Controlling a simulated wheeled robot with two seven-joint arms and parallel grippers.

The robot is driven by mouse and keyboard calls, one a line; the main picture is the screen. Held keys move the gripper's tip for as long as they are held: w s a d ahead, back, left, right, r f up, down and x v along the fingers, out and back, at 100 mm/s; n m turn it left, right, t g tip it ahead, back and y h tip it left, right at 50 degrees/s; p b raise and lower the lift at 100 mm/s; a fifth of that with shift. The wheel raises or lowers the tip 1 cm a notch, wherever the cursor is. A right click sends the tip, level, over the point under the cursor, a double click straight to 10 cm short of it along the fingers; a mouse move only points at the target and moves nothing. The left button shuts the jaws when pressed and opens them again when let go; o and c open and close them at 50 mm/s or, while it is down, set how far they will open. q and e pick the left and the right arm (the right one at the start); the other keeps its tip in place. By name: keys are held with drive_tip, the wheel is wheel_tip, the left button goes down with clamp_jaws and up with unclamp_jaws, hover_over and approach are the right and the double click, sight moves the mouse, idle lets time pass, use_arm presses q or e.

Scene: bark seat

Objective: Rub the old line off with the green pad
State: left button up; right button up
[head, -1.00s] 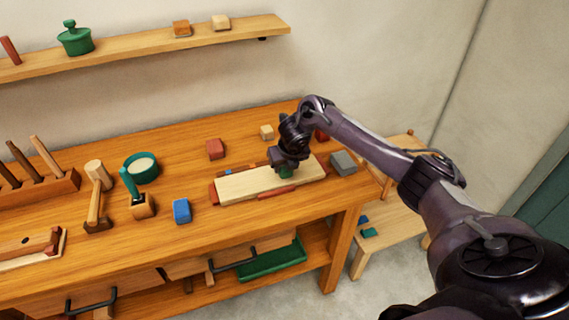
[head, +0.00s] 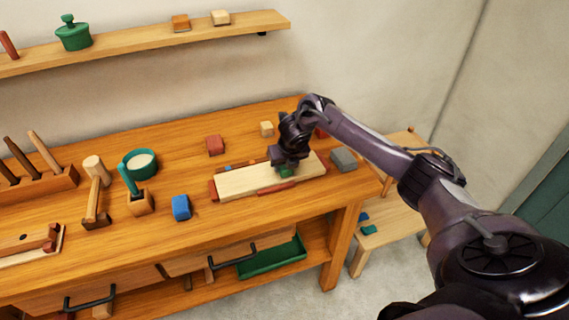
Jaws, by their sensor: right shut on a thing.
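A pale wooden board (head: 245,182) lies on the workbench, with reddish pieces at its left end and along its edges. My right gripper (head: 286,165) is over the right half of the board, pointing down. It is shut on the green pad (head: 285,172), which shows just below the fingers, at the board's top face. I cannot tell if the pad presses on the board. No line can be made out on the board; the gripper hides part of the surface. My left gripper is not in view.
On the bench (head: 150,225) are a blue block (head: 181,207), a red block (head: 215,145), a small pale block (head: 267,129), a grey block (head: 343,159), a mallet (head: 96,205) and a green bowl (head: 140,165). A wall shelf (head: 135,47) runs above.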

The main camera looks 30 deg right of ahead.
drive_tip(key=shift+f, duration=0.3)
